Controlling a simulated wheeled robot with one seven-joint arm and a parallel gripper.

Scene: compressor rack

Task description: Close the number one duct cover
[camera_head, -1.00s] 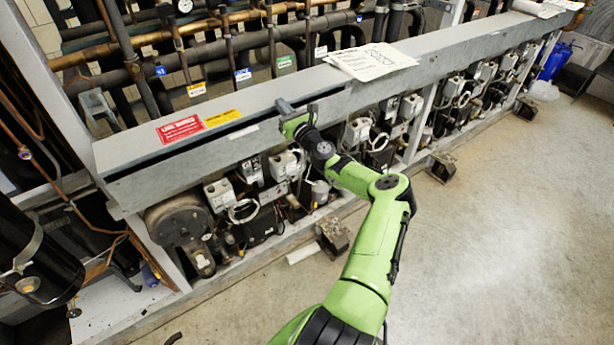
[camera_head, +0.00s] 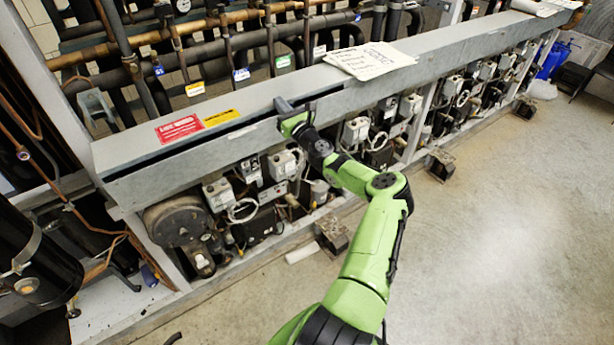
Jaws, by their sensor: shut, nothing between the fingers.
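The number one duct cover appears to be the left section of the long grey duct top (camera_head: 150,143), with a red label and a yellow label on it. A dark gap (camera_head: 222,131) runs along its front edge above the duct's front wall, so it stands slightly open. My gripper (camera_head: 283,104) is at the right part of this section, at the front edge of the cover. It is shut with nothing in it and looks to be at or against the cover; exact contact cannot be told. Its fingertips are small and partly hidden by my wrist.
Papers (camera_head: 368,60) lie on the duct top right of my gripper. Pipes with coloured tags run behind the duct. Compressors and wiring (camera_head: 240,205) sit below it. The concrete floor (camera_head: 500,240) at right is clear.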

